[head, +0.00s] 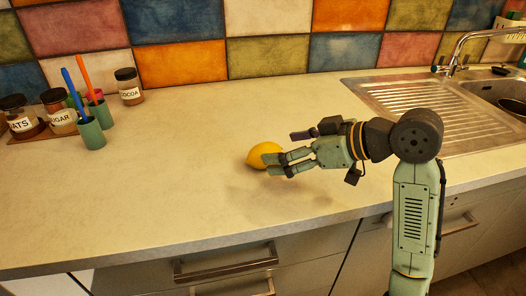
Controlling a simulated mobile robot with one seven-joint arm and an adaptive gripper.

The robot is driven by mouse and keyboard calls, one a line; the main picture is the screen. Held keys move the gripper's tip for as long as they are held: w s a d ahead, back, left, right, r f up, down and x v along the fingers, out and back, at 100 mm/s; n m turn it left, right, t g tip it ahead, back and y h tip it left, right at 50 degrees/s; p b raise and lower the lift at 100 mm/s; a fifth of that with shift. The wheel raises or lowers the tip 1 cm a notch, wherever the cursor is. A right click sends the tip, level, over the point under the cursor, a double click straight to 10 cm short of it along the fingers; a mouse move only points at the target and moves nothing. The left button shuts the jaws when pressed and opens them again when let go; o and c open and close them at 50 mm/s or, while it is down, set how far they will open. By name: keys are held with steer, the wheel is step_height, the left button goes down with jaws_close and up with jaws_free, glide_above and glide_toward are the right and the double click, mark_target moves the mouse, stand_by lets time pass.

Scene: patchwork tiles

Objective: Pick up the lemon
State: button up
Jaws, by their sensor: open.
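The yellow lemon (262,153) lies on the pale countertop (180,175), near its middle. My gripper (275,165) comes in from the right, low over the counter. Its fingers are open and point left, with the fingertips at the lemon's right side. The fingers overlap the lemon's lower right part in the picture and hide it. I cannot tell from this single view whether a finger touches the lemon.
Two green cups with brushes (92,133) stand at the left, by a cocoa jar (129,87) and other labelled jars (60,111). A sink with a metal drainboard (425,112) is at the right. The counter left of the lemon is clear.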

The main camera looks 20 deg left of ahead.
mark_target(274, 151)
steer(key=shift+p+x, duration=0.9)
steer(key=shift+x, duration=2.3)
steer(key=shift+d, duration=0.1)
steer(key=shift+c, duration=0.4)
steer(key=c, duration=1.2)
